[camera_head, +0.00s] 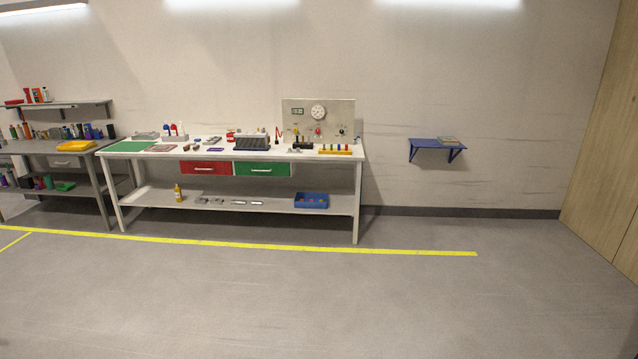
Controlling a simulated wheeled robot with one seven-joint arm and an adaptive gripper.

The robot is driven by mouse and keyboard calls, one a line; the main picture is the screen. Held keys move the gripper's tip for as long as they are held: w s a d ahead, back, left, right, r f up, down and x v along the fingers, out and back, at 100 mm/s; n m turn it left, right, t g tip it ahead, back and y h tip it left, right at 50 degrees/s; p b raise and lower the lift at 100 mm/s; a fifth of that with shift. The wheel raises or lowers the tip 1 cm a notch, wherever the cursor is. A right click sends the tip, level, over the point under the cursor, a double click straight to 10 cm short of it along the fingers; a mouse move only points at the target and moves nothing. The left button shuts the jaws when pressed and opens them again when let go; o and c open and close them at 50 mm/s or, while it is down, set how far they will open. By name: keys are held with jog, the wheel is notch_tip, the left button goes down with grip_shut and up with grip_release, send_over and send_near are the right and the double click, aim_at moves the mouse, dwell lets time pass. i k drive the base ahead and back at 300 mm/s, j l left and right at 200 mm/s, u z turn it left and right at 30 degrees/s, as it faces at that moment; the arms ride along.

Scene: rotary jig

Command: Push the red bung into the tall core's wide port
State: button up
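I see the workbench (225,154) from across the room, and its items are small. I cannot pick out the red bung or the tall core with its wide port for certain. Several small red things stand on the bench, among them a red item (230,135) near the middle and red-topped pieces (173,128) at the back left. An upright beige panel (338,110) with a round white dial (318,112) stands at the back right. A yellow rack (335,152) with coloured pieces lies in front of it. My gripper is not in view.
A yellow floor line (300,246) runs before the bench. Grey shelving (85,158) with many items stands at the left. A blue wall shelf (437,143) hangs at the right. A blue bin (312,201) sits on the bench's lower shelf. The foreground floor is clear.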

aim_at(242, 140)
jog(key=i, duration=2.15)
jog(key=i+j, duration=0.1)
jog(key=i, duration=2)
jog(key=i+z, duration=0.2)
jog(key=i, duration=0.4)
